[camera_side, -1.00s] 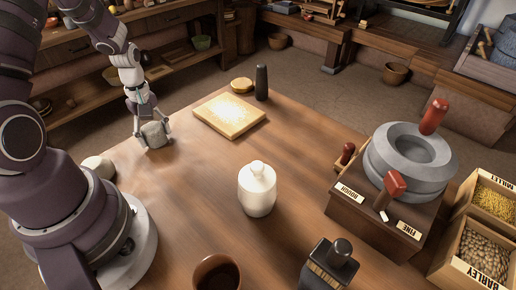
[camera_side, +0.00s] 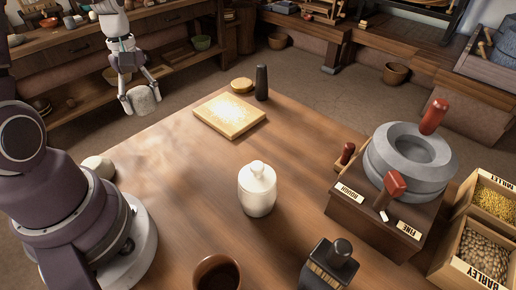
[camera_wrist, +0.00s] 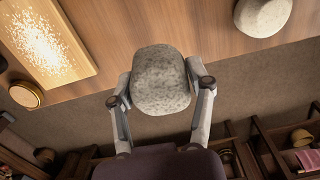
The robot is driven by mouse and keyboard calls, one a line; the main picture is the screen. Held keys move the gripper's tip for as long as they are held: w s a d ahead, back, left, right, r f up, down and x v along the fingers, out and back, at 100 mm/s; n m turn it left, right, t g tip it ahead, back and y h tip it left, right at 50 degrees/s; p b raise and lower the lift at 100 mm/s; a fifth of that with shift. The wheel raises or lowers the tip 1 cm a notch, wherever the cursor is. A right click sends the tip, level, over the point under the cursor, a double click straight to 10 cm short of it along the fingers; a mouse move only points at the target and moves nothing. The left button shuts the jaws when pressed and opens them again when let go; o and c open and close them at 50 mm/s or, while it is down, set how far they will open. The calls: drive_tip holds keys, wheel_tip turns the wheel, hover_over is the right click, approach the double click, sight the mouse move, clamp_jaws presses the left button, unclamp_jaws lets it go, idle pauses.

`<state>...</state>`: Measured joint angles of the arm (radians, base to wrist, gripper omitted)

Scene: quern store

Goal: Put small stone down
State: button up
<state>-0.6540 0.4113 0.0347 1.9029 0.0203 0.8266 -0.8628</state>
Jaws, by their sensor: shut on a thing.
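The small stone (camera_side: 143,99) is a grey, speckled, rounded block. My gripper (camera_side: 141,97) is shut on it and holds it in the air at the upper left of the side view. In the wrist view the stone (camera_wrist: 161,80) sits between both fingers, over the table's edge, with floor showing below part of it. In the side view, no contact between the stone and the wooden table (camera_side: 190,190) shows.
A pale round stone (camera_side: 99,166) lies on the table by my base. A board with pale grains (camera_side: 229,115), a dark pestle-like piece (camera_side: 262,82) and a white lidded jar (camera_side: 257,188) stand on the table. A quern (camera_side: 410,160) is at right. The left-middle tabletop is clear.

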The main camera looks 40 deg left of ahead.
drive_tip(key=d+f+m, duration=0.1)
drive_tip(key=d+m, duration=0.1)
drive_tip(key=d, duration=0.4)
drive_tip(key=d+f+m, duration=0.1)
drive_tip(key=d+m, duration=0.2)
drive_tip(key=d, duration=0.2)
drive_tip(key=d+f+m, duration=0.1)
drive_tip(key=d+m, duration=0.2)
drive_tip(key=d, duration=0.3)
drive_tip(key=shift+w+d+f, duration=0.1)
drive_tip(key=shift+d+f, duration=0.2)
drive_tip(key=shift+f, duration=0.1)
drive_tip(key=shift+w+d+f+m, duration=0.1)
drive_tip(key=shift+w+d+m, duration=0.15)
drive_tip(key=shift+w+m, duration=0.05)
hover_over(268, 149)
drive_tip(key=shift+f, duration=2.45)
drive_tip(key=shift+f, duration=0.1)
drive_tip(key=o, duration=1.2)
drive_tip(key=shift+o, duration=0.2)
